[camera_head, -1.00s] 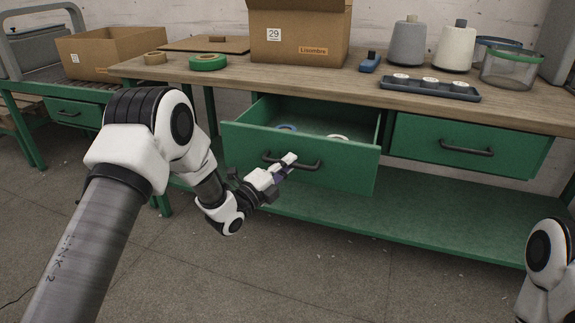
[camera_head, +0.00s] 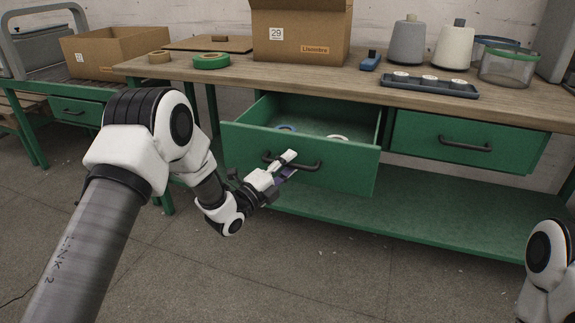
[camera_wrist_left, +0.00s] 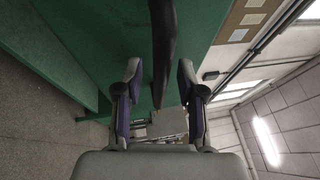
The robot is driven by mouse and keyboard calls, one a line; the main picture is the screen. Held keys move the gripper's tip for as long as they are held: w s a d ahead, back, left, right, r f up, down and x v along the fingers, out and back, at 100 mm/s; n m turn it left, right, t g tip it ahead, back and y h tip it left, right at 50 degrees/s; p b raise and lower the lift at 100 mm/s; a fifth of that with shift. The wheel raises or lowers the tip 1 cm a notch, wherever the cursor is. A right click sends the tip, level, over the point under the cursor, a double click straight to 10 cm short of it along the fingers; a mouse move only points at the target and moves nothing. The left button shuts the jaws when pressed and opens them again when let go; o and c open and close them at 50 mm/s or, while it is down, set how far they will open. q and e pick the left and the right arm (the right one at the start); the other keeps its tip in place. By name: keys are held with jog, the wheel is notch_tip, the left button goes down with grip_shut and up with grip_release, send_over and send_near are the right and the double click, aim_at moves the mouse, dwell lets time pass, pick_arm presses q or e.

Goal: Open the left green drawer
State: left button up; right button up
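The left green drawer (camera_head: 345,168) under the workbench is pulled well out, and its inside shows. Its dark bar handle (camera_head: 317,167) runs along the front. My left gripper (camera_head: 291,163) is at the handle's left part. In the left wrist view the handle (camera_wrist_left: 163,45) passes between the two spread fingers (camera_wrist_left: 158,78), with a gap on each side. The gripper is open around the handle and does not clamp it. My right gripper is out of view; only part of my right arm shows at the lower right.
A blue ring (camera_head: 286,128) and a white ring (camera_head: 338,137) lie in the drawer. The right drawer (camera_head: 420,140) is shut. The floor in front is clear.

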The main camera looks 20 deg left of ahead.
pick_arm(q)
jog(key=v, duration=1.2)
